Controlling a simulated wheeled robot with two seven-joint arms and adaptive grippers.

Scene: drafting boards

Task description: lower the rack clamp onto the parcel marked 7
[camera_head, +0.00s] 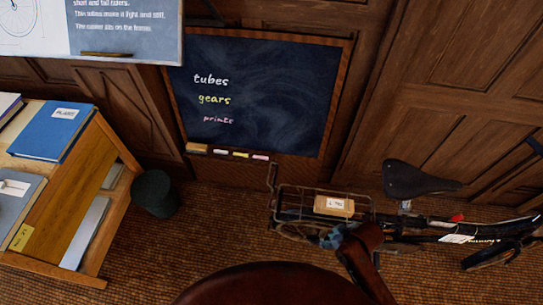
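A small tan parcel (334,206) with a white label sits on the dark rear rack (293,213) of a bicycle; the mark on the label is too small to read surely. Thin wire bars (322,189) run around the parcel. I cannot make out whether one of them is the clamp, or whether it touches the parcel. A dark grey shape just below the rack seems to be my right gripper (337,237), largely hidden by brown leather-like parts; its fingers cannot be told apart. My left gripper is not in view.
The bicycle saddle (415,180) and frame extend right of the rack. A brown rounded form (270,285) fills the bottom centre. A chalkboard (262,90) stands behind. A wooden shelf (95,190) with books and a dark bin (155,193) are left. Floor between is clear.

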